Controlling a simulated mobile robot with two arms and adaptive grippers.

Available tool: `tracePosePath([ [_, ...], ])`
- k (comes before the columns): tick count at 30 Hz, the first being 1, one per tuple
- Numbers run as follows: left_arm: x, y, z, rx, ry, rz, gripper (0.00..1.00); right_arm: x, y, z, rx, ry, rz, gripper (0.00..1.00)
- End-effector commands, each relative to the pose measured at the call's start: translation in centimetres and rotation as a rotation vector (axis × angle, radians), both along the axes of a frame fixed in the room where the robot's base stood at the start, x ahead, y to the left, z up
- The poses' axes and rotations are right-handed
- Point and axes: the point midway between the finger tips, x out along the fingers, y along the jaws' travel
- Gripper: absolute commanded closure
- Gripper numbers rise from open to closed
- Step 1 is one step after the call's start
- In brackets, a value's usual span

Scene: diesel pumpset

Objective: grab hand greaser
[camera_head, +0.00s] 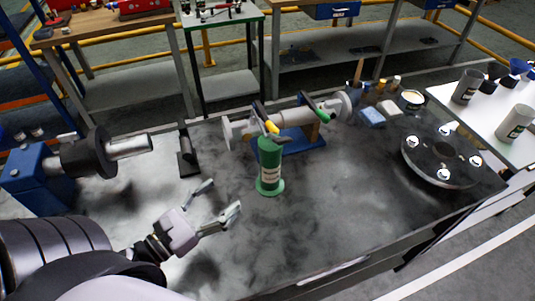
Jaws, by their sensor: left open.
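A green upright cylinder with a pale label and a round green base (270,165), which looks like the hand greaser, stands on the dark worktable (330,200) near the middle. A yellow and black part (266,119) shows at its top; I cannot tell whether it belongs to the cylinder. My left gripper (224,195) is open and empty. It is to the left of the green base and nearer to me, its fingers pointing towards it, with a gap between them. My right gripper is not in view.
A grey flanged pipe (240,127) on a blue stand (300,144) lies right behind the cylinder. A blue fixture with a shaft (33,172) is at left, a black bracket (187,155) behind my gripper, and a round flange plate (441,160) at right. The front middle is clear.

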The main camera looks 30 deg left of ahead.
Motion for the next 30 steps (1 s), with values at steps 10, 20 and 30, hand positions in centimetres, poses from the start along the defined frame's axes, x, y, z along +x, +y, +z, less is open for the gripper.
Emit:
tracePosePath([
  [10, 6.9, -1.8, 0.7, 0.002, -0.005, -0.003, 0.32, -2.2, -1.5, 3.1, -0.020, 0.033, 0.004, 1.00],
  [20, 11.3, -2.9, 0.2, 0.000, 0.000, 0.000, 0.32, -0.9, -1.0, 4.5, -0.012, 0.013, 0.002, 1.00],
  [30, 15.1, -3.9, 0.6, -0.001, -0.002, 0.000, 0.32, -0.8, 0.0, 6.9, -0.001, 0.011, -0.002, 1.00],
])
